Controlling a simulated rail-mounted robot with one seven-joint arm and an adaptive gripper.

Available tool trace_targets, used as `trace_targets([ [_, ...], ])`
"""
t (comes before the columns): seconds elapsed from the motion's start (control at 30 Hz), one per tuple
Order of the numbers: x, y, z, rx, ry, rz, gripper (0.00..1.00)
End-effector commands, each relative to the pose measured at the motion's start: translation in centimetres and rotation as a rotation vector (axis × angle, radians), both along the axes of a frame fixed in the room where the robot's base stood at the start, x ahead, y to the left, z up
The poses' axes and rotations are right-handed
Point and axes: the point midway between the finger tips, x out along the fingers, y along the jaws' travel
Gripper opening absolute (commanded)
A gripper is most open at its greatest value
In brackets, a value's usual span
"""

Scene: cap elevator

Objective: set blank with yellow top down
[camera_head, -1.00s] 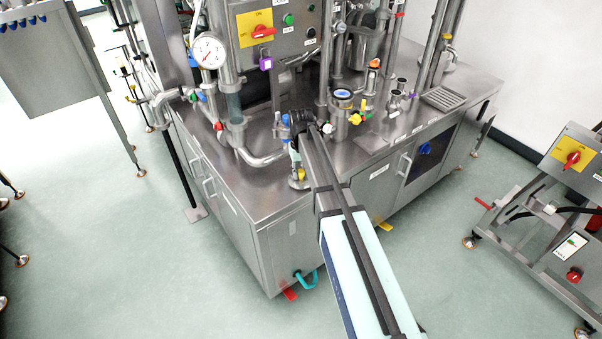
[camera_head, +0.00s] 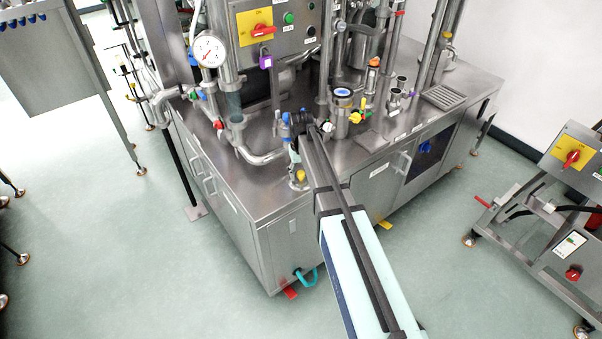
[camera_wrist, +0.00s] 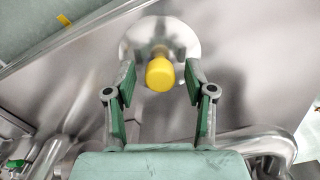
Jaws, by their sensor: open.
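The blank with the yellow top (camera_wrist: 160,74) stands on the steel bench top, its round metal base (camera_wrist: 185,38) showing around and behind the yellow top in the wrist view. My gripper (camera_wrist: 160,78) is open, with one green-padded finger on each side of the yellow top and a gap to each. In the head view the yellow top (camera_head: 300,175) shows near the bench's front corner, just below the end of my arm. My gripper's fingers are mostly hidden there by the arm.
The steel bench (camera_head: 245,190) carries a pressure gauge (camera_head: 209,50), curved pipes (camera_head: 262,157) and a vessel with a blue-lit top (camera_head: 343,95). A bent pipe (camera_wrist: 265,140) lies at the lower right in the wrist view. Bench surface beside the blank is bare.

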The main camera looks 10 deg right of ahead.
Motion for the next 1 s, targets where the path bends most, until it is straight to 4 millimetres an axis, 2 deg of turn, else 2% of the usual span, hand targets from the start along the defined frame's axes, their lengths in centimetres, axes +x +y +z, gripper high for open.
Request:
trace_targets([
  [0.23,0.1,0.0,2.5,0.000,-0.003,0.000,0.54],
  [0.7,0.1,0.0,10.3,0.000,-0.002,0.000,0.54],
  [1.0,0.0,0.0,12.0,0.000,0.000,0.000,0.54],
])
